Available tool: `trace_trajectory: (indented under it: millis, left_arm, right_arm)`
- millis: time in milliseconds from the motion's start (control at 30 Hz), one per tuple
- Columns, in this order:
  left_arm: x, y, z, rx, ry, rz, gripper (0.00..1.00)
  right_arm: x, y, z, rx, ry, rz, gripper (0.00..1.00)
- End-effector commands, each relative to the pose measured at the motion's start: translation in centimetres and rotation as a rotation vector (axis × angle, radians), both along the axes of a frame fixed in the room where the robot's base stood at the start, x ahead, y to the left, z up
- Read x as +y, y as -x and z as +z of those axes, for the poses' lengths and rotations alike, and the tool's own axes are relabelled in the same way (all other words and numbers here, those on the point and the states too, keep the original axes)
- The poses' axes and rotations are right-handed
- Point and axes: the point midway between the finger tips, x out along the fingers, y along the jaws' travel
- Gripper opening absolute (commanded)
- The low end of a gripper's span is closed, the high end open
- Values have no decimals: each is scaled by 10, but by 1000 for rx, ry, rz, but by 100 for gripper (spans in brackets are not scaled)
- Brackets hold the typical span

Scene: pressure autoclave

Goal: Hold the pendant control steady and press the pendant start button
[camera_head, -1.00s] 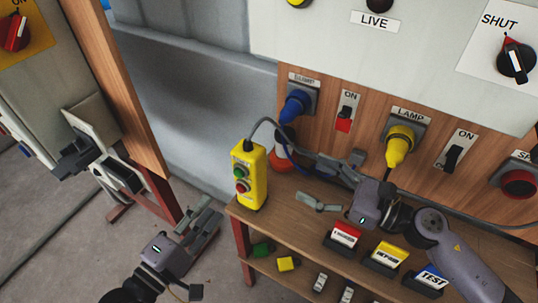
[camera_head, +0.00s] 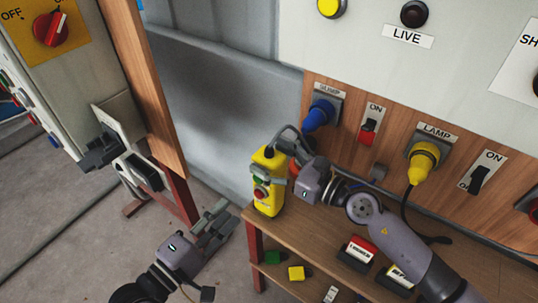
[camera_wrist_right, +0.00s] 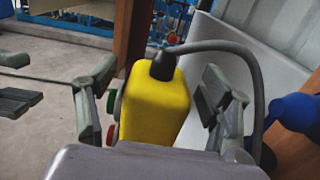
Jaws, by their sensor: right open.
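The yellow pendant control (camera_head: 267,200) stands upright on the left end of the wooden shelf, with a grey cable from its top. A green button and a red button (camera_head: 259,194) show on its front face. My right gripper (camera_head: 272,176) is open around the pendant's upper part. In the right wrist view, the pendant (camera_wrist_right: 157,105) lies between its two spread fingers, with gaps beside it. The left finger is in front of the button face and partly covers it. My left gripper (camera_head: 222,222) is empty, left of and apart from the pendant; its finger opening is unclear.
The wooden shelf (camera_head: 310,238) carries red and yellow labelled blocks (camera_head: 359,250) at right. Behind are a blue plug (camera_head: 319,115), a yellow lamp plug (camera_head: 422,165) and switches. A red-orange object is partly hidden behind my right gripper.

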Motion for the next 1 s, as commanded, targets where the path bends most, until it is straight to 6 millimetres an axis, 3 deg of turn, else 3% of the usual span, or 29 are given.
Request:
trace_trajectory:
  millis: [400,1000]
  left_arm:
    - [0,0,0,0,0,0,33]
    - [0,0,0,0,0,0,33]
  right_arm:
    - [7,-5,0,0,1,0,73]
    - [6,-5,0,0,1,0,33]
